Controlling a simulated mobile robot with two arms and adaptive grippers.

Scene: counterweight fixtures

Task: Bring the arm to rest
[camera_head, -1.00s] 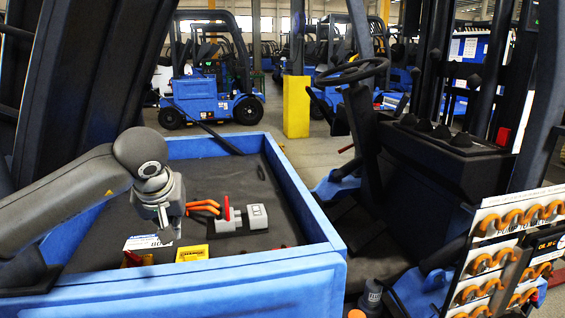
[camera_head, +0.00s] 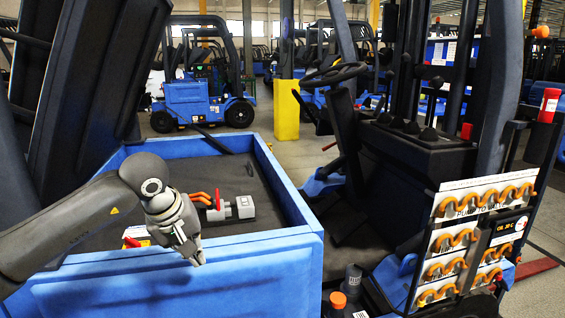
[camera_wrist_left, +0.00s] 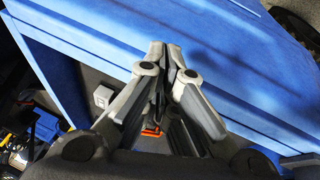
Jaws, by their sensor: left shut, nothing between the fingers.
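My left arm (camera_head: 75,215) comes in from the left in the head view. My left gripper (camera_head: 197,258) is shut and empty, pointing down in front of the near wall of the blue bin. In the left wrist view the gripper (camera_wrist_left: 163,48) also shows with its fingertips together, over the blue wall (camera_wrist_left: 235,60). My right gripper is in neither view.
Inside the blue bin (camera_head: 290,203), a grey block with a red lever (camera_head: 230,207) lies on the dark floor. Parked blue forklifts (camera_head: 195,95) are behind.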

